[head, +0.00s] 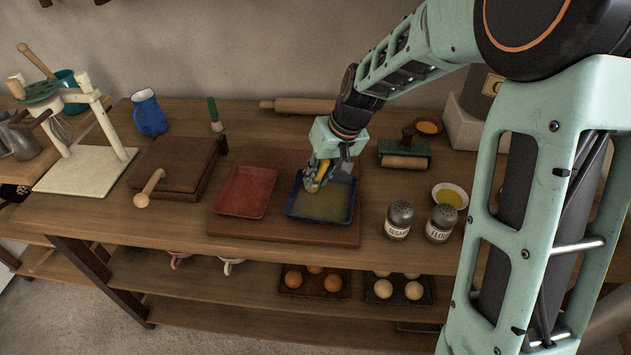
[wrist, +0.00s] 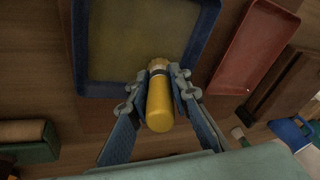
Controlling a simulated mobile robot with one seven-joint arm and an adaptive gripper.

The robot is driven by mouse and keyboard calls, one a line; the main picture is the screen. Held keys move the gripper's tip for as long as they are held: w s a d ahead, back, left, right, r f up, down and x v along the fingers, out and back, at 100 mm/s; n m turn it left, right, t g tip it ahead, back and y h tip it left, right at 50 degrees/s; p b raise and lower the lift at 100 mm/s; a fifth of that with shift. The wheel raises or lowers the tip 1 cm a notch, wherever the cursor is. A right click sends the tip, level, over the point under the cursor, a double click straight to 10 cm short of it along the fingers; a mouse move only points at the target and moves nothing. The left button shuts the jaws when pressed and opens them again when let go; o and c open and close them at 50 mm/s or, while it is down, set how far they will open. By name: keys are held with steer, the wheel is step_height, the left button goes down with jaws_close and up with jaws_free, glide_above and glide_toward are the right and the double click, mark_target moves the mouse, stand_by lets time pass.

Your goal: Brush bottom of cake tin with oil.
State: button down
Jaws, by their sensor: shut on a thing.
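My gripper (head: 322,170) is shut on the yellow handle of a brush (wrist: 160,103), above the left part of the blue cake tin (head: 322,219). The tin also shows in the wrist view (wrist: 82,50), with an olive-yellow bottom. The brush shows in the head view as well (head: 322,171). Its tip is mostly hidden, and I cannot tell whether it touches the tin's bottom. A white bowl with yellow liquid, probably the oil (head: 450,195), stands to the right of the tin.
A red tin (head: 246,192) lies left of the blue one, both on a wooden board (head: 283,233). Two shakers, sesame (head: 398,220) and flour (head: 440,223), stand close on the right. A green stand with a roller (head: 405,153) is behind. A wooden mallet (head: 149,188) lies left.

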steer(key=shift+w, duration=0.25)
steer(key=shift+s+a+f+b, duration=0.15)
steer(key=shift+s+b, duration=0.15)
steer(key=shift+s, duration=0.9)
steer(key=shift+s+a+r+b, duration=0.1)
steer(key=shift+s+b, duration=0.15)
steer(key=shift+s, duration=0.95)
steer(key=shift+s+a+f+b, duration=0.15)
steer(key=shift+s+b, duration=0.15)
steer(key=shift+s, duration=0.9)
steer(key=shift+r, duration=0.1)
step_height(320, 180, up, 6)
steer(key=p, duration=0.4)
step_height(320, 180, up, 3)
steer(key=shift+r+p, duration=0.1)
steer(key=shift+p, duration=1.05)
